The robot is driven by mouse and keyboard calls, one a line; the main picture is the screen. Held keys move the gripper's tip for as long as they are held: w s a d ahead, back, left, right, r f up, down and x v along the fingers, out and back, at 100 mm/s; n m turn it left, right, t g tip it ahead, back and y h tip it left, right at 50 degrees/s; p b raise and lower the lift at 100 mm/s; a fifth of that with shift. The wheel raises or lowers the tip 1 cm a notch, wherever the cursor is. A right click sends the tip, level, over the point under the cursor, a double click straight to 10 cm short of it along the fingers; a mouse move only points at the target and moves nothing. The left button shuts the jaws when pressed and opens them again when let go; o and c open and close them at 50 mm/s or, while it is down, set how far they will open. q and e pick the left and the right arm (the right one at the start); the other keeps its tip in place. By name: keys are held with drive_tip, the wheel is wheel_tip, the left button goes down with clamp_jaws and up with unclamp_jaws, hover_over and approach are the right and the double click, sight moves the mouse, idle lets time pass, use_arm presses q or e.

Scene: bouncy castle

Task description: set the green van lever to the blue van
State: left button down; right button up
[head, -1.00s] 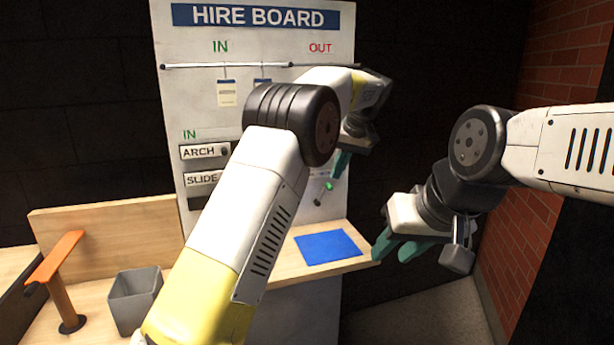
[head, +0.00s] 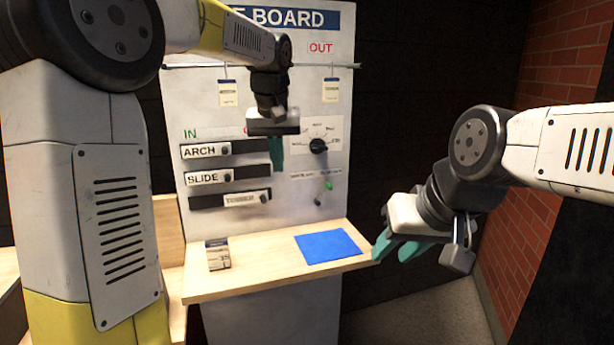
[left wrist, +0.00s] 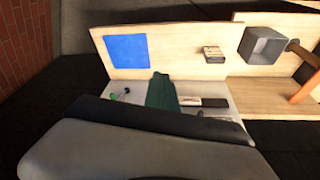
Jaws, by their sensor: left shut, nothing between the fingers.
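On the hire board (head: 222,125), a small lever with a green tip (head: 328,186) sits low on the right. It leans up and right from its dark pivot (head: 317,203). Small lettering above it is too small to read. The green tip also shows in the left wrist view (left wrist: 113,98). My left gripper (head: 277,155) is shut and empty, in front of the board, left of and above the lever and apart from it. Its teal fingers also show in the left wrist view (left wrist: 162,90). My right gripper (head: 393,252) is open and empty, right of the shelf.
A black rotary knob (head: 318,146) is above the lever. ARCH (head: 204,151), SLIDE (head: 204,177) and a third slider (head: 243,199) are at the left. Tags hang on a rail. The shelf (head: 265,282) below holds a blue mat (head: 328,246) and a small card block (head: 218,254).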

use_arm(q)
drive_tip(key=s+a+f+t, duration=0.1)
drive_tip(key=s+a+f, duration=0.1)
drive_tip(key=s, duration=0.6)
drive_tip(key=s+a+f+t+h, duration=0.1)
drive_tip(key=s+a+f, duration=0.1)
drive_tip(key=s, duration=0.6)
drive_tip(key=s+a+f+m+h, duration=0.1)
drive_tip(key=s+a+f, duration=0.2)
drive_tip(key=s, duration=0.6)
drive_tip(key=shift+a+t, duration=0.2)
drive_tip(key=shift+t, duration=0.2)
drive_tip(key=shift+f, duration=0.1)
